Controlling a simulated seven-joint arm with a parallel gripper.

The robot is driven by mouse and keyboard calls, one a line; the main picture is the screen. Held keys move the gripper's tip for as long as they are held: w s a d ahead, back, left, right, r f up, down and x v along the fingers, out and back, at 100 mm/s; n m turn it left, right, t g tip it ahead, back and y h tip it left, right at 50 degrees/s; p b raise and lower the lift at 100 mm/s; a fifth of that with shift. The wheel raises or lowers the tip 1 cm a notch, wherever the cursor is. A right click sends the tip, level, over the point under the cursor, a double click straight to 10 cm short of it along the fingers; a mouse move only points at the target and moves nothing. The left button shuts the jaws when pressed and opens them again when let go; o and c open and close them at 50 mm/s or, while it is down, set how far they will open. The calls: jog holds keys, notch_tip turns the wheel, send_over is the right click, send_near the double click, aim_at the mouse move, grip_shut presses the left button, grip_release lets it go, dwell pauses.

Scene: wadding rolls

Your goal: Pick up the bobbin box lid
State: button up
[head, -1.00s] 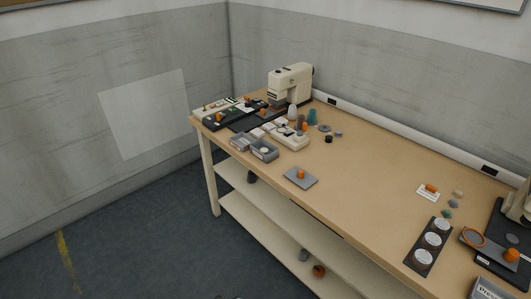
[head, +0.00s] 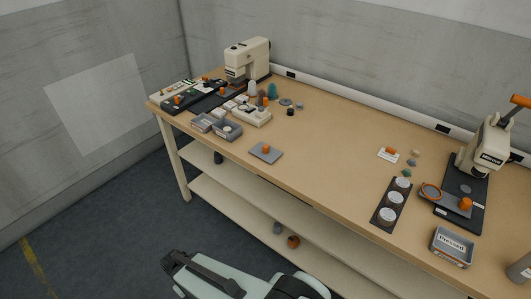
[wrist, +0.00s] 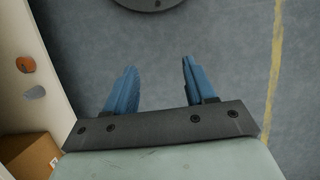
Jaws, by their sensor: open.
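A flat grey lid with an orange knob, which looks like the bobbin box lid (head: 266,152), lies on the workbench near its front edge in the head view. Just left of it stand small open grey boxes (head: 227,130); one holds something pale. My gripper (wrist: 158,66) shows in the wrist view with its two blue fingers apart and nothing between them. It is over the dark floor, away from the bench top. The lid is not in the wrist view. In the head view, part of my pale green arm shows low in front of the bench.
A sewing machine (head: 247,62) and a black tray stand at the bench's left end. A press (head: 484,150), a dark strip with three round pale pieces (head: 391,205) and a labelled grey box (head: 452,247) are at the right. Bench top right of the lid is clear.

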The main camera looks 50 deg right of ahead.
jog(key=w+d+r+m+t, duration=0.1)
jog(key=w+d+r+t, duration=0.25)
jog(key=w+r, duration=0.95)
jog(key=w+d+r+m, duration=0.4)
jog(key=w+d+r, duration=0.3)
jog(key=d+r, duration=0.4)
jog(key=m+h, duration=0.1)
jog(key=m, duration=1)
send_near(265, 146)
jog(key=f, duration=0.1)
jog(key=s+f, duration=0.1)
jog(key=f, duration=0.1)
jog(key=shift+d+f+t, duration=0.15)
jog(key=shift+f+t, duration=0.1)
jog(key=shift+f, duration=0.05)
jog(key=shift+w+d+f, duration=0.15)
jog(key=shift+f, duration=1.3)
jog(key=shift+w+d+f, duration=0.1)
jog(key=shift+d+f, duration=0.05)
jog(key=shift+f, duration=1.3)
